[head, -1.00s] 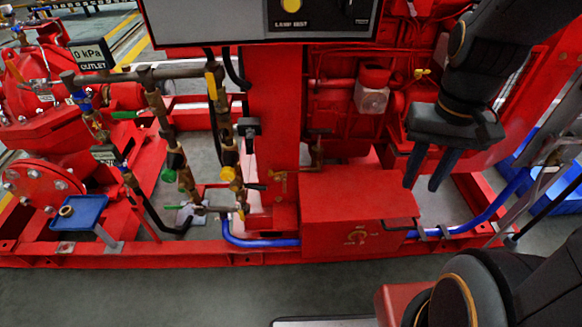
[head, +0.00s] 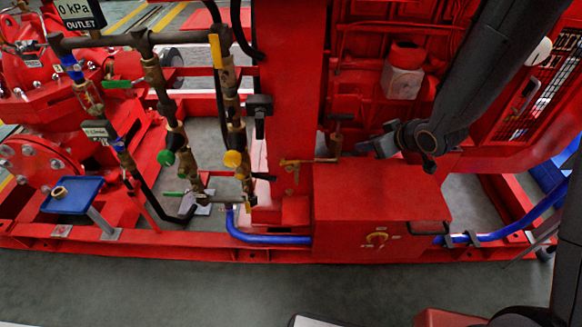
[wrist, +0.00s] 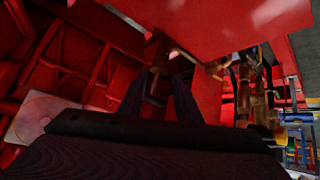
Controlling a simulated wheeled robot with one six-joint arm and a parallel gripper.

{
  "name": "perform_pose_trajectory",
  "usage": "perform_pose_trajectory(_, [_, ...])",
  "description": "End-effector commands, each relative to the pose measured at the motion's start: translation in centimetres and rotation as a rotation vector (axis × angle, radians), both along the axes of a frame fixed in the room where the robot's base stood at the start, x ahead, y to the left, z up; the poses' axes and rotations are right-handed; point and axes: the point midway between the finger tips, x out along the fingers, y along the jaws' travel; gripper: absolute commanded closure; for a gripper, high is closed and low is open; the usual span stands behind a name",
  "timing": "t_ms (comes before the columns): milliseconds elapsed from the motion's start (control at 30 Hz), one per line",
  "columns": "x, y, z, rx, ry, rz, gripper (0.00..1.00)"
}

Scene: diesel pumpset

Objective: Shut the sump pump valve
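A small brass valve with a thin lever (head: 300,163) sits on a short pipe left of the red box, low on the engine; I take it as the sump pump valve. A dark upright part with a T-shaped top (head: 337,130) stands just right of it. My gripper (head: 366,147) is above the red box, right of the valve and apart from it, pointing left. In the wrist view its two dark fingers (wrist: 160,90) are spread with nothing clear between them. Brass parts show dimly past the fingertips, too blurred to name.
The red box (head: 380,205) lies under my gripper. A red column (head: 285,90) rises behind the valve. Brass piping with a yellow-handled valve (head: 232,158) and a green-handled valve (head: 166,157) stands left. A white-and-red container (head: 403,75) is above the gripper.

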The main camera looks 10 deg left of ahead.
Motion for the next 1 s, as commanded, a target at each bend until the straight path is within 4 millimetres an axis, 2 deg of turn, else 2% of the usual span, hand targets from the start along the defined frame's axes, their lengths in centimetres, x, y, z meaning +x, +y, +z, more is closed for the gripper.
perform_pose_trajectory(33, [-0.2, 3.1, -2.7, 0.053, -0.020, 0.086, 0.69])
perform_pose_trajectory(100, [-0.8, 7.0, -4.3, 0.135, -0.054, 0.192, 0.69])
perform_pose_trajectory(200, [-2.4, 11.2, -6.1, 0.245, -0.084, 0.312, 0.69])
perform_pose_trajectory(300, [-4.0, 13.9, -7.0, 0.331, -0.099, 0.393, 0.69])
perform_pose_trajectory(400, [-5.0, 15.4, -7.3, 0.385, -0.107, 0.438, 0.69])
perform_pose_trajectory(533, [-5.4, 16.5, -7.6, 0.409, -0.111, 0.458, 0.69])
perform_pose_trajectory(1000, [-3.2, 22.0, -9.9, 0.409, -0.112, 0.457, 0.69])
